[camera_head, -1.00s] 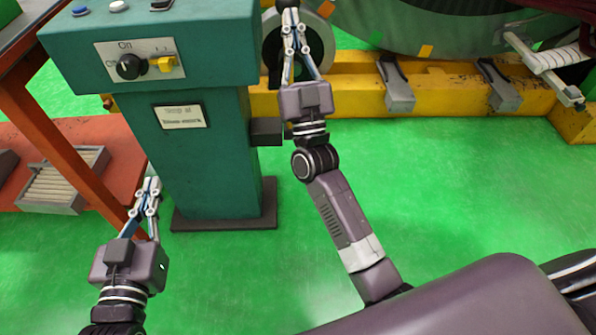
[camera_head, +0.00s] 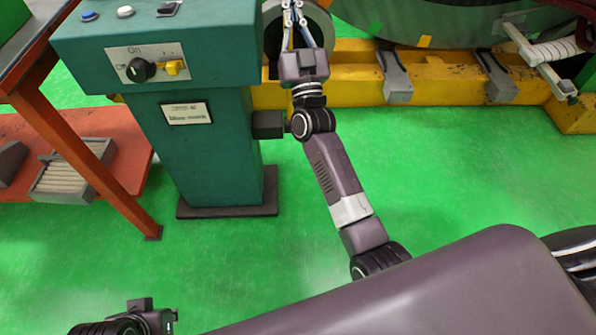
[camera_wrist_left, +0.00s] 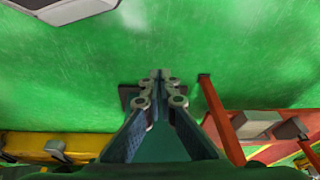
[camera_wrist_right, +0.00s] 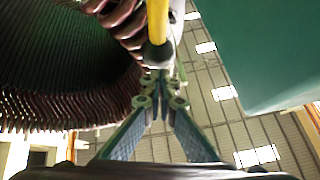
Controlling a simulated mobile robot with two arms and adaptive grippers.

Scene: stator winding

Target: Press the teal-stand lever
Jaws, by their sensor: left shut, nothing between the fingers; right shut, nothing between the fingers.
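The teal stand (camera_head: 212,145) stands left of centre in the head view. In the right wrist view a yellow rod (camera_wrist_right: 157,20) with a grey rounded end is at the tips of my right gripper (camera_wrist_right: 160,88); contact and where the rod joins cannot be told. My right gripper is shut and empty, right of the stand, its tips at the head view's top edge. My left gripper (camera_wrist_left: 159,80) is shut and empty; only its wrist part shows at the head view's bottom left.
A dark block (camera_head: 268,125) juts from the stand's right side, beside my right arm. A stator with copper windings (camera_wrist_right: 70,100) is close to my right gripper. A yellow beam (camera_head: 440,85) crosses behind. An orange rack (camera_head: 70,130) stands at left. The green floor is clear in front.

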